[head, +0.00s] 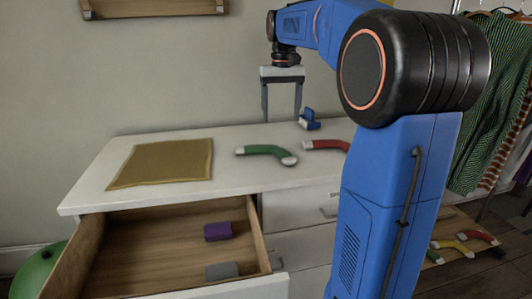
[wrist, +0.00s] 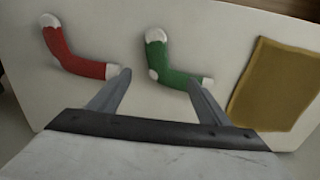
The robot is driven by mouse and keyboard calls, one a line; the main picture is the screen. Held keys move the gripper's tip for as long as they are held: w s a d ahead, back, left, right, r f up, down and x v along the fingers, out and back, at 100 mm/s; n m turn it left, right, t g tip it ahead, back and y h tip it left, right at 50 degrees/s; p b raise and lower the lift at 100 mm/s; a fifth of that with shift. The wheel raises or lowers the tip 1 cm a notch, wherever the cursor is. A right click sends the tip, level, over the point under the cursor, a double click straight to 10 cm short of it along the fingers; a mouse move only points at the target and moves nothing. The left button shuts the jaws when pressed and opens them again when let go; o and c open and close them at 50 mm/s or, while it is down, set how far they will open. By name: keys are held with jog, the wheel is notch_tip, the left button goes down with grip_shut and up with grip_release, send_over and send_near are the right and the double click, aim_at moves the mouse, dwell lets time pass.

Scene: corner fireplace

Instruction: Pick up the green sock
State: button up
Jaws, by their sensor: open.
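The green sock (head: 265,151) with white toe and cuff lies on the white dresser top (head: 235,180), right of the mustard cloth. My gripper (head: 282,119) is open and empty, raised above the dresser top behind the sock. In the wrist view the green sock (wrist: 172,62) lies beyond the fingertips, its lower right end close to the right finger in the picture. My gripper (wrist: 160,82) shows there with its two fingers spread apart and nothing between them. A red sock (head: 325,145) lies right of the green one, partly hidden by my arm.
A mustard cloth (head: 160,164) lies flat on the left of the dresser top. A blue and white object (head: 309,120) stands behind the red sock. The open drawer (head: 95,262) holds a purple bundle (head: 217,231) and a grey bundle (head: 221,271). Clothes (head: 488,110) hang at right.

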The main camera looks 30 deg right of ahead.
send_over(281, 150)
jog(key=f, duration=0.6)
jog(key=shift+s+a+f, duration=0.15)
jog(key=shift+a+f, duration=0.05)
jog(key=shift+f, duration=0.15)
jog(key=shift+d+f, duration=0.2)
jog(key=shift+f, duration=2.4)
jog(key=c, duration=1.1)
